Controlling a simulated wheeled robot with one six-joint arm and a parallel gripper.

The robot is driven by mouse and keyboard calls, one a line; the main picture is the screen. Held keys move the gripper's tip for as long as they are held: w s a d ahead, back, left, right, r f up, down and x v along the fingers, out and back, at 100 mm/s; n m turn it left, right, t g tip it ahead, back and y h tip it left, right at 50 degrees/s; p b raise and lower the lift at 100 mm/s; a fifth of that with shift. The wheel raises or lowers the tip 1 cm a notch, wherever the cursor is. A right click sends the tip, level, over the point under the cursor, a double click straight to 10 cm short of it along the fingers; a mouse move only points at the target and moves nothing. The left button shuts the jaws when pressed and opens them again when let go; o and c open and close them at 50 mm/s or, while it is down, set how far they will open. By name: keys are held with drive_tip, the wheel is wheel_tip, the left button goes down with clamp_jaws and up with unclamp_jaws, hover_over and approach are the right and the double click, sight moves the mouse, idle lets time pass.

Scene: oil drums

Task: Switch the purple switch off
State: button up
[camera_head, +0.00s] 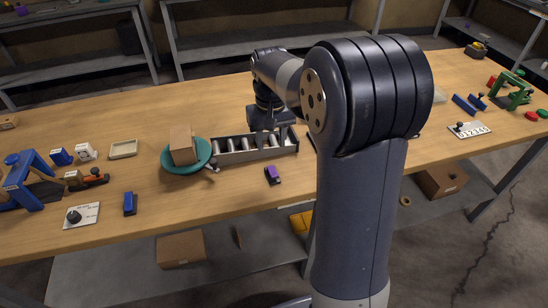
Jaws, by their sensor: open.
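The purple switch (273,174) is a small dark block with a purple top, lying on the wooden table (210,208) near its front edge, left of my arm. Which way its rocker is tipped is too small to tell. My gripper (271,142) is open, above or just at the roller tray behind the switch. It is apart from the switch, and its fingertips are hard to make out against the tray.
The tray with several metal rollers (216,158) lies behind the switch. Left of it, a teal turntable (170,168) carries a cardboard box (183,146). A blue switch (130,203) and a dial plate (81,215) lie farther left. My arm hides the table's middle right.

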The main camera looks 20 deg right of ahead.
sight(272, 169)
wheel_tip(272, 169, down, 9)
drive_tip(key=shift+f, duration=0.1)
drive_tip(key=shift+c, duration=0.2)
clamp_jaws()
idle(0.5)
